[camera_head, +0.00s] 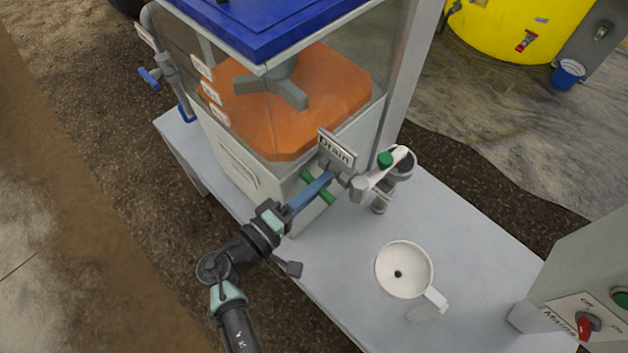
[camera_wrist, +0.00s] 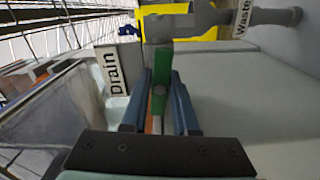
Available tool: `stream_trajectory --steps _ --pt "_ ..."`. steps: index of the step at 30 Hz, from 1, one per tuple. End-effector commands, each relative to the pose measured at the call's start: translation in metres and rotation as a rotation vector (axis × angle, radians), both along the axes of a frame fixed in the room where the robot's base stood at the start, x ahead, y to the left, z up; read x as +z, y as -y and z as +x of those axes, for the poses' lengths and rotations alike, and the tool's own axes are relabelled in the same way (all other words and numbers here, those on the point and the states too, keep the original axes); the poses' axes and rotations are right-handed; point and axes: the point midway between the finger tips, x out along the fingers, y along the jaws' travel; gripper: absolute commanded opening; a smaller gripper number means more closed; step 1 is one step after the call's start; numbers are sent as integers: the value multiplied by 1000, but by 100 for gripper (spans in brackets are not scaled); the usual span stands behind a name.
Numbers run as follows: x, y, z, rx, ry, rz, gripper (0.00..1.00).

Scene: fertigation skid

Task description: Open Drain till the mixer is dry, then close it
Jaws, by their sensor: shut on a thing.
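The mixer (camera_head: 285,105) is a clear-walled tank with orange liquid and a grey paddle inside, under a blue lid. The Drain sign (camera_head: 336,150) stands by its lower front corner; it also shows in the wrist view (camera_wrist: 113,85). Just below the sign is the green drain handle (camera_head: 326,196). My gripper (camera_head: 322,182) reaches it from the lower left, its blue fingers shut on the handle. In the wrist view the green handle (camera_wrist: 161,68) stands between the two fingers. The fingers partly hide it in the head view.
A white funnel-like cup (camera_head: 404,270) stands on the grey bench (camera_head: 350,290). A second green knob (camera_head: 385,160) is on a pipe right of the sign. A Waste label (camera_wrist: 242,19) shows beyond. A switch box (camera_head: 590,280) stands at right, a yellow tank (camera_head: 520,25) behind.

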Motion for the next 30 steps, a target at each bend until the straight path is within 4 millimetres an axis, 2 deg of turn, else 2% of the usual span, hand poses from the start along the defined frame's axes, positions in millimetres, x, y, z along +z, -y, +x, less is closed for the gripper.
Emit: stream_trajectory --steps 2,3,8,9,19,30 --pt "-1 0 0 -1 1 1 0" --pt "-1 0 0 -1 1 2 29" --pt "-1 0 0 -1 3 3 58" --pt "-1 0 0 -1 3 3 60" --pt "0 -3 -3 1 4 4 60" --pt "0 -29 -28 1 5 3 60"
